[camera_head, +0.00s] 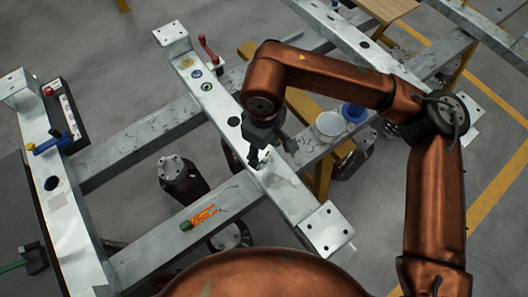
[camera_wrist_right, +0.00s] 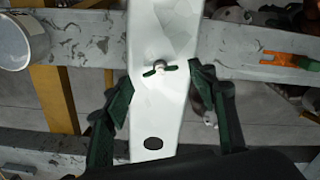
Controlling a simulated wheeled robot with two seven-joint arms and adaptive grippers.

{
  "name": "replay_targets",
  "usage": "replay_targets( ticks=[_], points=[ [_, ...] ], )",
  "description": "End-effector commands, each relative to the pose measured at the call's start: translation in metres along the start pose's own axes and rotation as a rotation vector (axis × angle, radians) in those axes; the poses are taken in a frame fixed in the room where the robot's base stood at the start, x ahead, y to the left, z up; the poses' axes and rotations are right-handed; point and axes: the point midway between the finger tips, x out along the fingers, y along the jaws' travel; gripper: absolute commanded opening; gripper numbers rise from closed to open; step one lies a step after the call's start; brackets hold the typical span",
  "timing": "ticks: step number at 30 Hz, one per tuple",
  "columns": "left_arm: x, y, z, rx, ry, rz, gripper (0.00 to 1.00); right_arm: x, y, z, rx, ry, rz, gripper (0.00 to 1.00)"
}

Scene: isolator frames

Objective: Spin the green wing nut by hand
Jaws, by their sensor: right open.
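The green wing nut (camera_wrist_right: 159,70) sits on a small pale stud on the white-grey beam (camera_wrist_right: 157,110) in the right wrist view. Its two wings spread left and right. My right gripper (camera_wrist_right: 160,86) is open, with one dark green finger on each side of the beam. The wing nut lies just beyond the fingertips, between their lines, and nothing touches it. In the head view my right gripper (camera_head: 268,156) is over the same beam (camera_head: 222,112), and I cannot clearly make out the nut there. My left gripper is not in view.
A red-handled crank (camera_head: 209,50) and coloured rings sit farther up the beam. A white bucket (camera_head: 329,124) and a blue one (camera_head: 353,112) stand to the right. An orange and green tool (camera_head: 203,215) lies on the crossbeam. A blue-yellow valve (camera_head: 50,143) is at left.

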Motion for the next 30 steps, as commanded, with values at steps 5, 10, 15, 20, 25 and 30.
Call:
replay_targets(
  ticks=[5,10,15,20,25,30],
  points=[
    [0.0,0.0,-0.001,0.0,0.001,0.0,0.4,-0.04,0.0,-0.001,0.0,0.004,0.002,0.53],
    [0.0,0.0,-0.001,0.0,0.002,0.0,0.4,-0.072,0.0,-0.001,0.0,0.003,0.001,0.53],
    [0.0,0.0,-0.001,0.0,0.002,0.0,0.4,-0.091,0.0,-0.001,0.0,0.001,0.0,0.53],
    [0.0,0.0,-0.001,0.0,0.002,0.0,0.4,-0.097,0.0,0.0,-0.001,0.001,0.0,0.53],
    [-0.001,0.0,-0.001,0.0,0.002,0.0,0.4,-0.097,0.0,0.0,-0.001,0.001,-0.001,0.53],
    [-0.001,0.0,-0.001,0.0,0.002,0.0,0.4,-0.097,0.0,0.0,-0.001,0.001,-0.001,0.53]
  ],
)
